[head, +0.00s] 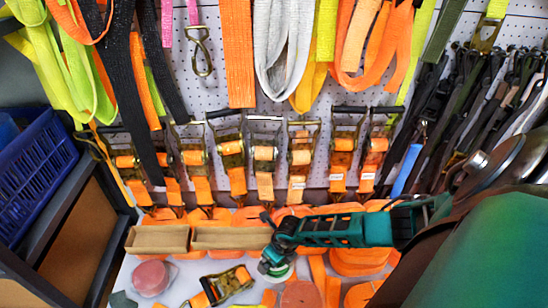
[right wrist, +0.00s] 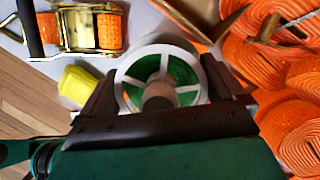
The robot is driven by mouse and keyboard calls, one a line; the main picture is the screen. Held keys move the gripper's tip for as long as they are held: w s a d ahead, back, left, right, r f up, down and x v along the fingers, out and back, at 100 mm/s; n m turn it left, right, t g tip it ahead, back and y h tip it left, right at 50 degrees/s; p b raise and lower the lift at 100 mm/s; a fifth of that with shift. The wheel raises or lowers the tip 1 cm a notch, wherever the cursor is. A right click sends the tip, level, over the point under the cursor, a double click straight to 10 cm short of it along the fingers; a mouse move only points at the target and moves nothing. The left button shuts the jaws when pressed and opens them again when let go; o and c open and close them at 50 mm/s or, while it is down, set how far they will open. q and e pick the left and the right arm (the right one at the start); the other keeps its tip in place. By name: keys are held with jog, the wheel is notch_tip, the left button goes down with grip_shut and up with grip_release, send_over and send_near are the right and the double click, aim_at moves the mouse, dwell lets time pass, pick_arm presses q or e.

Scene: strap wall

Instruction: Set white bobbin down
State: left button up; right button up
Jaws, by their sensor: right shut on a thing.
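The white bobbin (right wrist: 164,64) has a white spoked rim with green showing between the spokes. My right gripper (right wrist: 160,80) is shut on it, with one dark finger on each side of the rim. In the head view my right gripper (head: 274,256) reaches in from the right over the table, and part of the bobbin (head: 282,274) shows beneath it. I cannot tell whether the bobbin touches the table. My left gripper is not in view.
Two open cardboard trays (head: 157,240) stand on the table. A pink roll (head: 150,277), a ratchet buckle (head: 225,286) and rolled orange straps (head: 358,262) lie around the gripper. Straps hang on the pegboard (head: 205,95).

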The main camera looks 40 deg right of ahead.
notch_tip(320, 180, down, 3)
jog(key=shift+r+b, duration=0.15)
jog(key=shift+b, duration=0.25)
jog(key=shift+f+b, duration=0.35)
jog(key=shift+f, duration=0.2)
notch_tip(320, 180, down, 3)
jog(key=shift+r+b, duration=0.1)
jog(key=shift+b, duration=0.85)
jog(key=shift+f, duration=0.3)
jog(key=shift+r, duration=0.1)
jog(key=o, duration=0.8)
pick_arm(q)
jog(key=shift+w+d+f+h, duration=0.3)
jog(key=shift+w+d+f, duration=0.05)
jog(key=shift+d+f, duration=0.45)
